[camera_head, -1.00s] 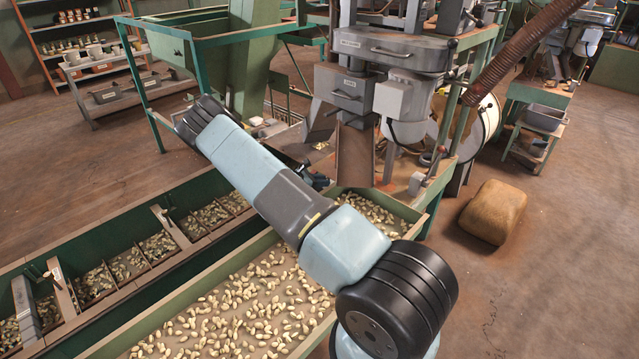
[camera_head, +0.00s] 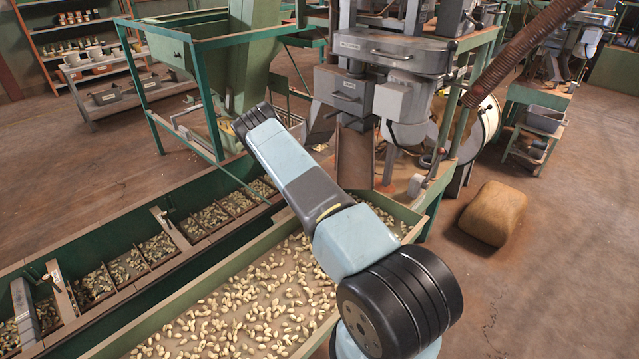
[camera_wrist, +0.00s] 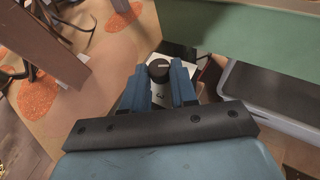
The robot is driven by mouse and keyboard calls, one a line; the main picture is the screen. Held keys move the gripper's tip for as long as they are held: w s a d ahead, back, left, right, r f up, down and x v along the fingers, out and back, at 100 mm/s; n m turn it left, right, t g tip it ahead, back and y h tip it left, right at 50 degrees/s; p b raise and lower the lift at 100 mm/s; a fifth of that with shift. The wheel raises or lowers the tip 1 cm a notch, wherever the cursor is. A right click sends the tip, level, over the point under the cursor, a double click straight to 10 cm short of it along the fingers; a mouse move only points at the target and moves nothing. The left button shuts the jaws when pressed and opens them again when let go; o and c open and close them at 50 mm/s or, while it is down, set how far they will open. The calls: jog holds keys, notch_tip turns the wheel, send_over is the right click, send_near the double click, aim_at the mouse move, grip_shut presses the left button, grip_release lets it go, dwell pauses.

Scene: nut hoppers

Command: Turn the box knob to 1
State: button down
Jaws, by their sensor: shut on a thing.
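In the wrist view, a round black knob (camera_wrist: 158,70) with a pale pointer line sits on a small box with a light face (camera_wrist: 180,51). My gripper (camera_wrist: 159,76) has its two blue fingers on either side of the knob, shut on it. The pointer line lies roughly sideways in this view. In the head view, my own arm hides the gripper, the knob and the box.
In the head view, a long green trough (camera_head: 160,321) of nuts runs under my arm. A divided bin (camera_head: 75,325) lies left of it. A grey machine (camera_head: 395,50) with a chute stands behind. A brown sack (camera_head: 493,212) lies on open floor at right.

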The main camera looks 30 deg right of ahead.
jog(key=shift+s+d+f+m+g, duration=0.1)
jog(key=shift+s+d+m+g, duration=0.05)
jog(key=shift+m+g, duration=0.15)
jog(key=c, duration=0.9)
grip_release()
jog(key=shift+w+a, duration=0.25)
jog(key=v, duration=1.3)
jog(key=shift+r, duration=0.4)
jog(key=shift+w, duration=0.1)
